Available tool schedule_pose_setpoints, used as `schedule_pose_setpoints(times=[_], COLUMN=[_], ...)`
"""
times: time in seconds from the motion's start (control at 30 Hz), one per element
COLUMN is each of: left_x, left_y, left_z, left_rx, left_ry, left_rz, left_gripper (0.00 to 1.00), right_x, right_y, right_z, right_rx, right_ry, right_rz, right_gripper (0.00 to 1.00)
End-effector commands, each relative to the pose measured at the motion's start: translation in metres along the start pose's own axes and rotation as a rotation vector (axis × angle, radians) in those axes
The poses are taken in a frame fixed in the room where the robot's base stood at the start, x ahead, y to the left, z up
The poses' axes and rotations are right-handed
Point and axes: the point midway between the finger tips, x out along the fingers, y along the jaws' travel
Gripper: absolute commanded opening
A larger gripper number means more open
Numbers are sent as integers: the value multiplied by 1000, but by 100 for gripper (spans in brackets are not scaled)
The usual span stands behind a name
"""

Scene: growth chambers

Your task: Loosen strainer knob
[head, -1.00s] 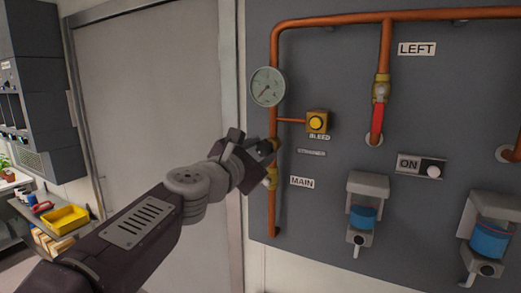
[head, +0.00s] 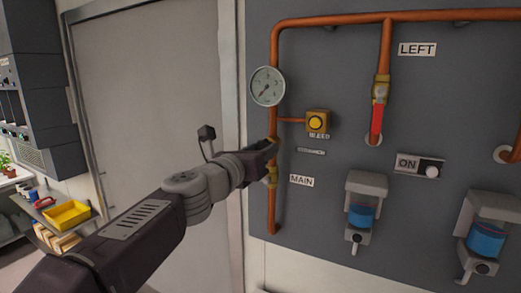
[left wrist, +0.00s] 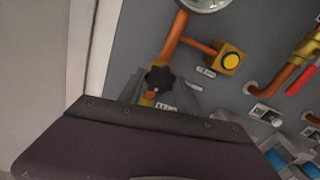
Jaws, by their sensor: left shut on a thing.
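The strainer knob (left wrist: 158,80) is a black lobed knob on the brass fitting of the copper pipe, seen in the left wrist view between my grey fingers. My left gripper (head: 270,148) is at the pipe beside the STRAINER label (head: 311,151) and is shut on the knob. In the head view the gripper hides the knob. Brass (head: 272,176) of the fitting shows just below the gripper. My right gripper is in neither view.
A pressure gauge (head: 267,86) and a yellow BLEED button (head: 316,122) sit close above the gripper. A red-handled valve (head: 378,118) and an ON switch (head: 420,166) are farther right. Blue-filled cups (head: 361,216) hang lower on the panel. A closed door (head: 150,110) is at left.

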Motion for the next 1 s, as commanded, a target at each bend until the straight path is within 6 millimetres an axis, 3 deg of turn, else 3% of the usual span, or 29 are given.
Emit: schedule_pose_setpoints(times=[0.73, 0.77, 0.8, 0.83, 1.0], left_x=[0, 0, 0, 0, 0], left_y=[0, 0, 0, 0, 0], left_z=[0, 0, 0, 0, 0], left_rx=[-80, -80, -80, -80, -79], left_ry=[1, 1, 1, 1, 1], left_rz=[0, 0, 0, 0, 0], left_gripper=[1, 47, 58, 63, 63], right_x=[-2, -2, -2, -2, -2], right_y=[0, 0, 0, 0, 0], right_z=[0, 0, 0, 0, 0], right_rx=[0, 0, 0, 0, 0], right_ry=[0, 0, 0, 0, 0], right_rz=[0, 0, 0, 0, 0], right_gripper=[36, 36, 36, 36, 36])
